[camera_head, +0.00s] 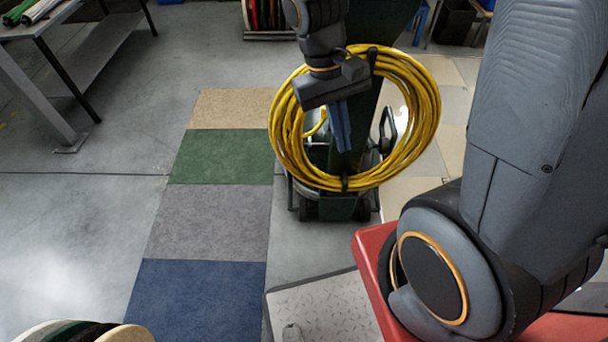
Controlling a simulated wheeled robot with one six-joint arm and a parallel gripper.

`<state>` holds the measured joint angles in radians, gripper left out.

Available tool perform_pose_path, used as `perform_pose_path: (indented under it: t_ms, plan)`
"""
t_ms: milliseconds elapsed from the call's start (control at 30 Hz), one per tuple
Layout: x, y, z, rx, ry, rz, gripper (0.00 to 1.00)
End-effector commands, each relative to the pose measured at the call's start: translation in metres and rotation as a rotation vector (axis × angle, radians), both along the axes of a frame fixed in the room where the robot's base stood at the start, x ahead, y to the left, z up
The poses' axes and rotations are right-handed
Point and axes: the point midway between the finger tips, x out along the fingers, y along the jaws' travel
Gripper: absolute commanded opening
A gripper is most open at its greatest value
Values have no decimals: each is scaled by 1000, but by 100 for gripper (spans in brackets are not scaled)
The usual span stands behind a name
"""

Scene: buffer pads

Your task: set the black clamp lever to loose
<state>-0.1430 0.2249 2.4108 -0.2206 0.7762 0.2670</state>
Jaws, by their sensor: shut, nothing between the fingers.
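My gripper (342,146) hangs down in front of the dark green column (368,122) of a floor machine, with its bluish fingers together and empty. The fingers lie across the middle of a coiled yellow cable (429,108) in the picture. I cannot tell whether they touch the column. I cannot clearly pick out the black clamp lever; my gripper and wrist cover part of the column, so its setting cannot be read.
The machine's wheeled base (335,208) stands beside a row of coloured carpet tiles (208,222). A metal table (98,55) is at upper left. Round pads (128,334) show at lower left. A patterned grey plate (325,305) lies at lower middle. The grey floor at left is clear.

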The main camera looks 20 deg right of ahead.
Motion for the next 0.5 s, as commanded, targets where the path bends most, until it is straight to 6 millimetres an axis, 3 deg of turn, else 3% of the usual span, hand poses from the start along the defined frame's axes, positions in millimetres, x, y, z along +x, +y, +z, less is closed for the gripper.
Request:
perform_pose_path:
  t_ms: [33,500]
  plan:
    - [6,1,-20,-25,22,10,0]
    - [48,-2,-120,-316,149,74,0]
